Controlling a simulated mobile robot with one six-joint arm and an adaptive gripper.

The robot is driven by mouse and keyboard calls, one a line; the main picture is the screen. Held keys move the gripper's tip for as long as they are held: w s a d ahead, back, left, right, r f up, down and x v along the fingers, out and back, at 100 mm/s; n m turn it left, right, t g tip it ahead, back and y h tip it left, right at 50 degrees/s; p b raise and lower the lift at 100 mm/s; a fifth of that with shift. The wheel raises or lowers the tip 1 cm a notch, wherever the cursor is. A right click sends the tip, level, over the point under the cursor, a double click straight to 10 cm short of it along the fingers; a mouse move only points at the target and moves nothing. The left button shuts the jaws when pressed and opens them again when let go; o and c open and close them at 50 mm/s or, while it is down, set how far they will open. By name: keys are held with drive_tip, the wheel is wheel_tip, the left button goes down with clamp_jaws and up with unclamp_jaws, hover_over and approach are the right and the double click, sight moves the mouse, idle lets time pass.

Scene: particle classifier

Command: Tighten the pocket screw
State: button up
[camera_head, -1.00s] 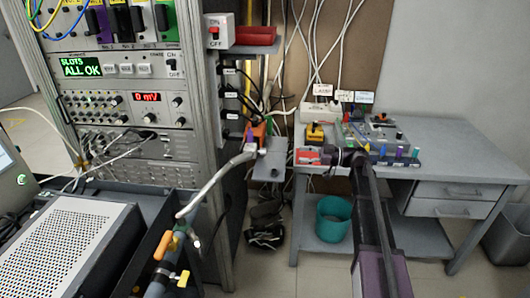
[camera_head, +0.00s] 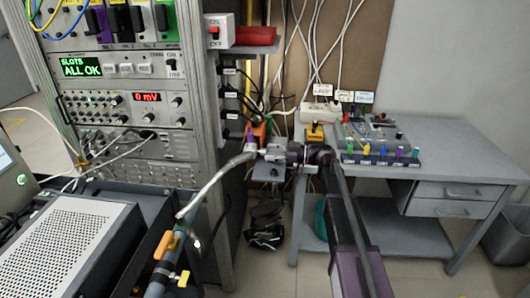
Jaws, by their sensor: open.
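I cannot make out the pocket screw itself; it is too small or hidden. An orange part (camera_head: 260,130) and a purple piece (camera_head: 250,141) sit at the upper end of a grey hose (camera_head: 213,184), beside the rack's right post. My gripper (camera_head: 267,152) points left from the end of my purple and black arm. It is open, and its tips are close to the hose end and the orange part. I cannot tell whether they touch. The gripper and wrist cover part of the small grey shelf there.
The equipment rack (camera_head: 205,95) stands at left, with an ON/OFF box (camera_head: 219,31) and red tray (camera_head: 256,36) on a shelf. Cables hang behind the gripper. A grey bench (camera_head: 455,150) with coloured tools is at right. A teal bin (camera_head: 321,218) stands partly behind my arm.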

drive_tip(key=shift+w+a, duration=0.1)
drive_tip(key=shift+a, duration=1.15)
clamp_jaws()
